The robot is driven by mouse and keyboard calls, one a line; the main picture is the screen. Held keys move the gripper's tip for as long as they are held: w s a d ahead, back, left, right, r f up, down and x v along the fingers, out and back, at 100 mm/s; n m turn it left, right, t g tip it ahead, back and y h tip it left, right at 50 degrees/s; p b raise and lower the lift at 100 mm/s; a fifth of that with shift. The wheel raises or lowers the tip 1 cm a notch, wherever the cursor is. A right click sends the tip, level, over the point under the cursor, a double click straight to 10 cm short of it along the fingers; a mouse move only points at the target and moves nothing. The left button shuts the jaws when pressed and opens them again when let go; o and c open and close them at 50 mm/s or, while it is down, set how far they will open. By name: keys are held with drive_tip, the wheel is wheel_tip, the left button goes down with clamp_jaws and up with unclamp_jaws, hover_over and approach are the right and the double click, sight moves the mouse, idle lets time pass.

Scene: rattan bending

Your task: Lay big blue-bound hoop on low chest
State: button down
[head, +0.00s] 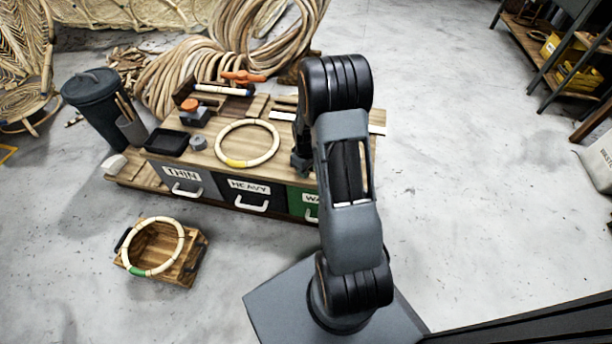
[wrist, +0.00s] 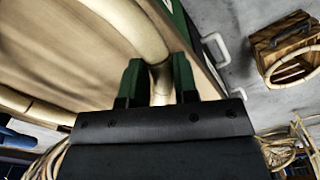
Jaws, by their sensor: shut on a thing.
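My gripper (wrist: 158,86) is shut on a pale rattan hoop (wrist: 122,22) in the wrist view, its dark green fingers on either side of a section. No binding colour shows on that section. In the head view my gripper (head: 301,160) is low over the right part of the low chest (head: 205,160), partly hidden by my arm. A hoop with a yellow binding (head: 220,149) appears over the chest top just left of my gripper; I cannot tell if it is the held one. I see no blue binding.
A black tray (head: 167,142), grey bin (head: 96,105) and orange-handled tool (head: 243,77) are around the chest's left and back. Rattan coils (head: 185,75) lie behind.

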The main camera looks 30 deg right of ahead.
drive_tip(key=shift+f+b, duration=0.7)
drive_tip(key=shift+f, duration=0.8)
drive_tip(key=shift+f, duration=0.15)
drive_tip(key=c, duration=0.9)
unclamp_jaws()
wheel_tip(320, 180, up, 12)
drive_tip(key=p, duration=0.5)
drive_tip(key=shift+a, duration=0.1)
drive_tip(key=s+a+r+m+t, duration=0.1)
drive_tip(key=s+a+r, duration=0.3)
drive_tip(key=r, duration=0.1)
drive_tip(key=s+a+r+m+t, duration=0.1)
drive_tip(key=s+a+r, duration=0.4)
drive_tip(key=r, duration=0.1)
drive_tip(key=s+a+r+m, duration=0.1)
drive_tip(key=s+a+r, duration=0.4)
drive_tip(key=shift+s+a+r+m+t, duration=0.1)
drive_tip(key=shift+s+r+m+t, duration=0.05)
drive_tip(key=shift+r+m+t, duration=0.2)
